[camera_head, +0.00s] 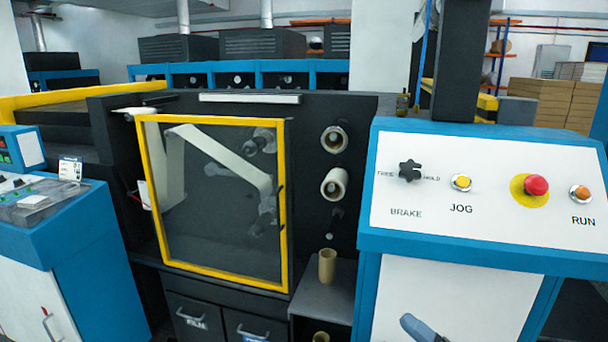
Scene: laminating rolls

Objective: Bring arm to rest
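Neither of my grippers shows clearly in the head view. A small rounded grey-blue shape (421,328) pokes in at the bottom edge, in front of the white cabinet front below the control panel. It may be part of my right arm, but I cannot tell. No fingertips can be made out on it, and it appears to hold nothing. My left arm does not show.
The blue control panel (480,248) with knob and buttons stands at right. The yellow-framed door (213,276) is shut at centre. Rolls (335,183) sit on spindles beside it. A brown tube (327,266) stands on a grey ledge (336,293). A blue console (75,235) is at left.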

